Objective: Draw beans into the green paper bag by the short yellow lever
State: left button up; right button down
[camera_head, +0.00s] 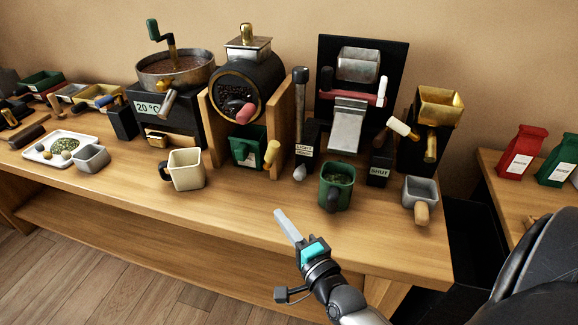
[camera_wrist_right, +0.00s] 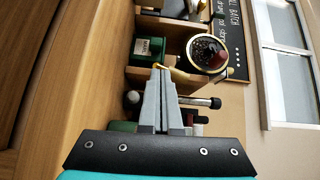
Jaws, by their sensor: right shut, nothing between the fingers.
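A green paper bag (camera_head: 557,160) with a white label stands upright on a separate table at the right edge, beside a red bag. A short yellow handle (camera_head: 272,153) sticks out in front of a green labelled box (camera_head: 246,149) beneath the black drum; the yellow handle (camera_wrist_right: 176,72) and green box (camera_wrist_right: 150,47) also show in the right wrist view. I cannot tell if this handle is the task's lever. My right gripper (camera_head: 279,214) is shut and empty above the bench's front edge, apart from everything; its fingers also show in the wrist view (camera_wrist_right: 161,72). My left gripper is out of view.
A cream mug (camera_head: 184,169), a green mug (camera_head: 337,187) and a grey cup (camera_head: 419,192) stand along the bench front. A brass hopper (camera_head: 438,106) is at the bench's right end. A red bag (camera_head: 521,152) stands by the green bag. A dark gap separates the tables.

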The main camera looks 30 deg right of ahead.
aim_at(273, 153)
jog(key=d+r+m+t+h, duration=0.1)
jog(key=d+m+h, duration=0.4)
jog(key=d+m, duration=0.15)
jog(key=a+r+x, duration=0.1)
jog(key=a+x, duration=0.1)
jog(key=x, duration=1)
jog(key=shift+w+a, duration=0.25)
jog(key=shift+w, duration=0.05)
jog(key=shift+r, duration=0.15)
